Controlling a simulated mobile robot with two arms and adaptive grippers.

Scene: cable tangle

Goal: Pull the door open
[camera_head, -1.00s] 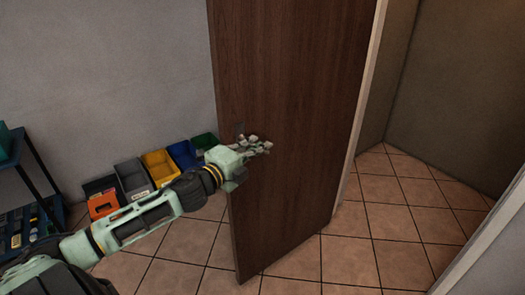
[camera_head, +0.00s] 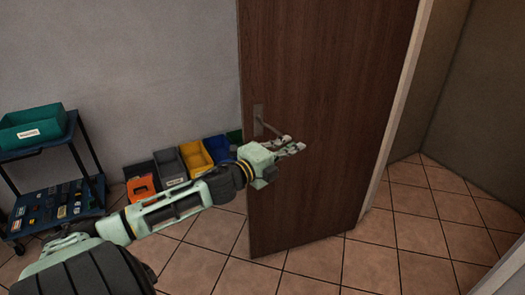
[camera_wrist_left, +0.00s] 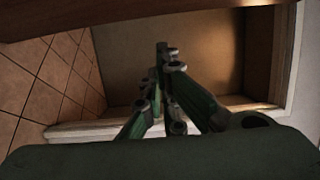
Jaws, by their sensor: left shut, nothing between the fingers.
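The brown wooden door (camera_head: 320,80) stands ajar in the head view, with the doorway opening to its right. Its metal lever handle (camera_head: 268,124) sits near the door's left edge. My left gripper (camera_head: 300,144) is just below and in front of the handle, its fingers pointing right across the door face. In the left wrist view the fingers of my left gripper (camera_wrist_left: 166,52) are together with nothing between them. The door also shows as a brown band (camera_wrist_left: 120,14) along the top of that view. My right gripper is not in view.
A blue cart (camera_head: 50,155) with a green bin (camera_head: 32,128) stands at the left. Several coloured bins, including a yellow one (camera_head: 194,158), line the wall behind my arm. The tiled floor (camera_head: 420,225) through the doorway is clear.

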